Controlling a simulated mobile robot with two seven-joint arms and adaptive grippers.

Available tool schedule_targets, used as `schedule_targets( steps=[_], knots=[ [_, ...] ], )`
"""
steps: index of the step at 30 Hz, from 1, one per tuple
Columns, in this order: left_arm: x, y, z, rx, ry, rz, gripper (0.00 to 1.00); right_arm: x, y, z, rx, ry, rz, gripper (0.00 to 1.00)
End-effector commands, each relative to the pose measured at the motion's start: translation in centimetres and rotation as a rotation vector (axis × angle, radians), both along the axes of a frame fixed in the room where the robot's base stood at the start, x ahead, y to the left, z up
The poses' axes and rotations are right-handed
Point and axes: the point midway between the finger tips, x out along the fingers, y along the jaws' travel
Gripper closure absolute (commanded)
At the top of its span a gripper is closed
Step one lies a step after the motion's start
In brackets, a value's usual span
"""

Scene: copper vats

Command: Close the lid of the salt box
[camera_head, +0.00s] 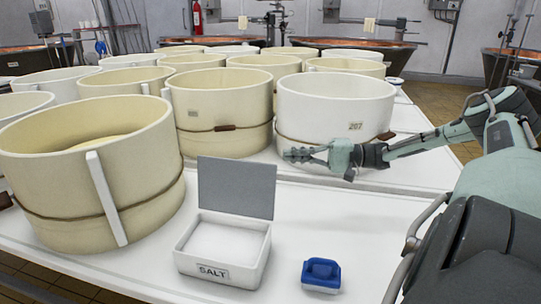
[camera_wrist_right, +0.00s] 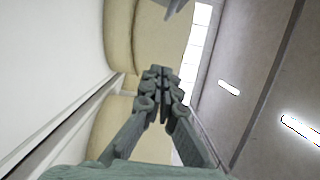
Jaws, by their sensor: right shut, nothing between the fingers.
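The salt box (camera_head: 221,249) is a white box labelled SALT, standing on the white table near its front edge in the head view. White salt shows inside it. Its grey lid (camera_head: 236,187) stands open, roughly upright, at the back of the box. My right gripper (camera_head: 288,155) is shut and empty. It is behind and to the right of the lid, in front of the cheese mould marked 207, and does not appear to touch the lid. In the right wrist view the fingers (camera_wrist_right: 160,72) are together with nothing between them. My left gripper is not in view.
A blue-handled brush (camera_head: 321,274) lies on the table (camera_head: 310,215) right of the box. A large round mould (camera_head: 85,165) stands close on the left, and the mould marked 207 (camera_head: 335,105) stands behind. The table between box and back moulds is clear.

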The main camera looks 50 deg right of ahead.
Motion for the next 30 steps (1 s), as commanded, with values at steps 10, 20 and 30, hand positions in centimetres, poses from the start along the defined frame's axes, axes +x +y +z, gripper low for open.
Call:
schedule_targets(
  steps=[10, 20, 30],
  knots=[
    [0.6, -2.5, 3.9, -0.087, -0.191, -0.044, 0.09, 5.1, 4.4, 0.1, 0.004, -0.007, 0.004, 1.0],
    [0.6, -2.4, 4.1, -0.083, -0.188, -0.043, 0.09, 5.8, 8.7, 0.3, 0.0, 0.003, 0.004, 1.0],
    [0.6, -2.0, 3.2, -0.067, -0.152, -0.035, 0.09, 5.3, 9.7, 0.3, 0.001, 0.001, 0.0, 1.0]
  ],
)
